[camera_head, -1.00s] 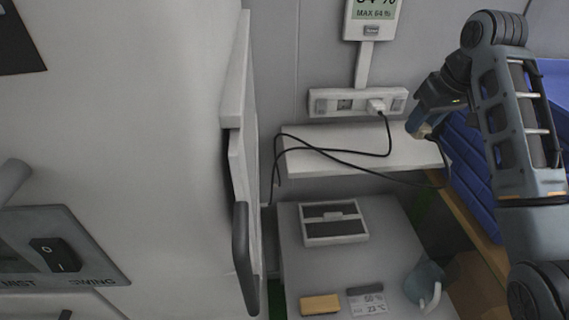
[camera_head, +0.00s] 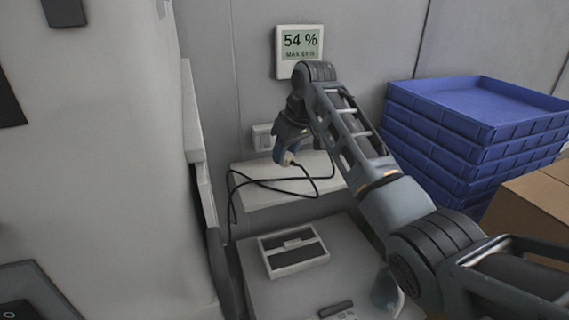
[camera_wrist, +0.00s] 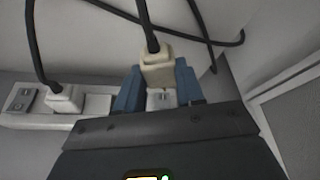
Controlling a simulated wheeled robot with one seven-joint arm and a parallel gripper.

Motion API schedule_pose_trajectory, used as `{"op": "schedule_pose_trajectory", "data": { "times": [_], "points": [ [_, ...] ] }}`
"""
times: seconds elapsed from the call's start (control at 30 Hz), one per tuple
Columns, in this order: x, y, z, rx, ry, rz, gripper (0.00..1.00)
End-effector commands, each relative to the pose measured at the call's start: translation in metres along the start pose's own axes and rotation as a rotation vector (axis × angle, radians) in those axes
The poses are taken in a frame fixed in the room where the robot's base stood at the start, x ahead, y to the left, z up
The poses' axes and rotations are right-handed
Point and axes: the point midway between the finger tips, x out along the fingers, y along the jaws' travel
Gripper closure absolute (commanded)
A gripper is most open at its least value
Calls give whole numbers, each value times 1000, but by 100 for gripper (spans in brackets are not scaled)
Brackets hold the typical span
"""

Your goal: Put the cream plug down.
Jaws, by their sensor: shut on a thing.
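The cream plug (camera_wrist: 158,68) is between the two blue fingers of my gripper (camera_wrist: 160,88) in the wrist view, with a black cord running from its far end. In the head view my gripper (camera_head: 285,155) is above the white shelf (camera_head: 262,194), and the cream plug (camera_head: 288,160) shows at its tip. I cannot tell whether the plug touches the shelf. A socket strip (camera_head: 261,137) is on the wall behind, mostly hidden by my arm. In the wrist view a white plug (camera_wrist: 64,97) sits in the strip (camera_wrist: 28,120).
Black cords (camera_head: 250,181) loop over the shelf and its front edge. A grey box with dark slots (camera_head: 293,252) lies on the lower surface. A wall display (camera_head: 299,46) reads 54 %. Stacked blue crates (camera_head: 480,105) and a cardboard box (camera_head: 535,215) stand at the right.

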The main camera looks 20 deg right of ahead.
Motion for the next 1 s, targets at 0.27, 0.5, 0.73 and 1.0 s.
{"op": "schedule_pose_trajectory", "data": {
  "times": [0.27, 0.5, 0.73, 1.0],
  "points": [
    [21, -2, 7, 2, -3, -1, 93],
    [40, -2, 15, 0, 0, 0, 93],
    [41, -2, 15, 0, 0, 0, 93],
    [46, -2, 17, 0, 0, 0, 56]
  ]
}}
